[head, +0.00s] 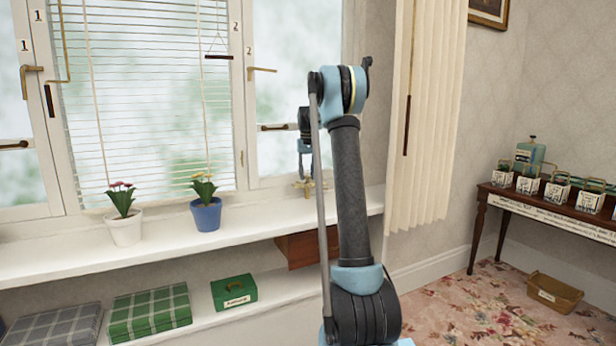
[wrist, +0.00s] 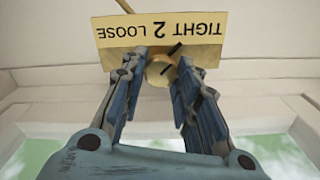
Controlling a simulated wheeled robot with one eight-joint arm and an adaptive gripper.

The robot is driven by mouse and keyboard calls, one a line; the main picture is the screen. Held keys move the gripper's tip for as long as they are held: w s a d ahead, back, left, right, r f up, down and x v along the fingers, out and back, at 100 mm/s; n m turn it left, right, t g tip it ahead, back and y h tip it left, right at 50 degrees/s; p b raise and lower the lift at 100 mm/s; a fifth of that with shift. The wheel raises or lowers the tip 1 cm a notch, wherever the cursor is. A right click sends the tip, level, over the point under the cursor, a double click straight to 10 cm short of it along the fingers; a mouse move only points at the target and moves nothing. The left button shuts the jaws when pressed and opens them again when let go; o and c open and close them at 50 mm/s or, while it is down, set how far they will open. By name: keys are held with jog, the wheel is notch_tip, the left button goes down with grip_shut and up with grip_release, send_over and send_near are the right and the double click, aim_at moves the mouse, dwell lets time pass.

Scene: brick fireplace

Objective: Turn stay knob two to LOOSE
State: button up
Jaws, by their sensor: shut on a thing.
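Stay knob two (wrist: 160,73) is a round brass knob in the wrist view, in front of a yellow plate (wrist: 113,38) that reads TIGHT 2 LOOSE upside down. LOOSE is at the picture's left and TIGHT at the right. A dark pointer (wrist: 175,48) slants up and right, on the TIGHT side of the 2. My gripper (wrist: 160,62) is shut on the knob, one finger on each side; the fingers hide part of it. In the head view my gripper (head: 305,165) reaches down to brass fittings (head: 309,187) at the sill below window 2; the knob is too small to make out there.
The white sill (head: 165,235) carries a white flowerpot (head: 124,228) and a blue flowerpot (head: 206,215) left of my arm. A cream curtain (head: 428,110) hangs close on the right. Window handle 2 (head: 261,71) is above my gripper.

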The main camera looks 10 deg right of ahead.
jog(key=n, duration=0.5)
jog(key=shift+n, duration=0.3)
jog(key=n, duration=0.5)
jog(key=shift+d, duration=0.1)
jog(key=n, duration=0.5)
jog(key=shift+w+r+n, duration=0.1)
jog(key=shift+w+n, duration=0.05)
jog(key=shift+n, duration=2.45)
jog(key=o, duration=1.1)
jog(key=shift+c, duration=0.2)
